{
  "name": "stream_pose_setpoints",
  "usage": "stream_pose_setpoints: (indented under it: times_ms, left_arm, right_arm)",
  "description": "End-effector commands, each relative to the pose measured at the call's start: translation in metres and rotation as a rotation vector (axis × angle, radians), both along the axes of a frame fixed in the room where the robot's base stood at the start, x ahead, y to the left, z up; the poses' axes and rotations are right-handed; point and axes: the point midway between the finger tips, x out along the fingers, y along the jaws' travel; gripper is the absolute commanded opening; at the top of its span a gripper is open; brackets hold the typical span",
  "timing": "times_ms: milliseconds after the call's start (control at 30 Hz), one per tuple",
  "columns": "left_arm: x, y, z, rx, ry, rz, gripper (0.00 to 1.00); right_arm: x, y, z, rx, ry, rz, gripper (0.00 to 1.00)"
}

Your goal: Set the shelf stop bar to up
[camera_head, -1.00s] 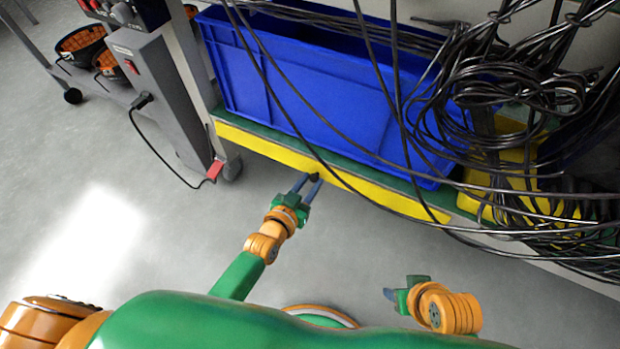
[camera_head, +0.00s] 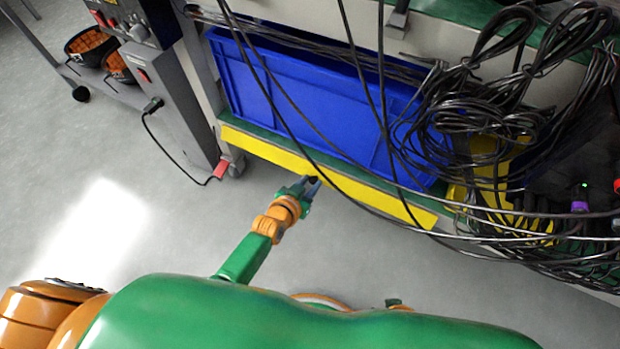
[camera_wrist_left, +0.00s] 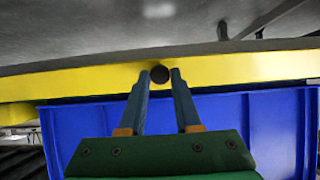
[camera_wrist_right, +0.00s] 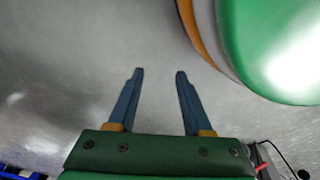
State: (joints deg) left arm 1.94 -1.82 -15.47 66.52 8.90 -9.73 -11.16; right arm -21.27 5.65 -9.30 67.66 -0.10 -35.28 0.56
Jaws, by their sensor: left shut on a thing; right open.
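The shelf stop bar is a long yellow bar (camera_head: 262,149) along the front edge of the lower rack shelf. It slants down to the right in the head view and crosses the left wrist view (camera_wrist_left: 70,82). A small dark round knob (camera_wrist_left: 160,74) sits on its face. My left gripper (camera_head: 314,183) is at the bar's middle, its fingers (camera_wrist_left: 160,79) closed around the knob. My right gripper (camera_wrist_right: 159,74) is open and empty over bare floor. In the head view my body hides nearly all of it.
A blue bin (camera_head: 300,100) stands on the green shelf behind the bar. Black cables (camera_head: 480,110) hang in front of the shelf, some crossing the bar. A grey unit (camera_head: 172,105) with a plugged cord stands left. The floor in front is clear.

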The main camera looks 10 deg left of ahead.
Motion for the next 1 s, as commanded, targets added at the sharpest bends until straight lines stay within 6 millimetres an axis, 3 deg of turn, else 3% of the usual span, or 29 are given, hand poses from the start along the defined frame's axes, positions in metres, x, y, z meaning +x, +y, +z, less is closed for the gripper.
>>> stream_pose_setpoints:
  times_ms: [367, 867, 900, 1000]
  left_arm:
    - [-0.001, 0.000, 0.005, 0.024, 0.075, 0.001, 0.00]
    - [-0.001, 0.000, 0.003, 0.026, 0.085, 0.000, 0.00]
    - [-0.001, 0.000, 0.003, 0.026, 0.085, 0.000, 0.37]
    - [-0.001, 0.000, 0.004, 0.026, 0.084, 0.001, 0.61]
  right_arm:
    - [-0.016, -0.014, 0.002, -0.019, 0.005, -0.001, 0.50]
    - [-0.018, -0.016, 0.001, -0.021, 0.004, -0.001, 0.50]
    - [-0.018, -0.016, 0.001, -0.021, 0.004, -0.001, 0.50]
    - [-0.019, -0.016, 0.001, -0.021, 0.004, -0.001, 0.50]
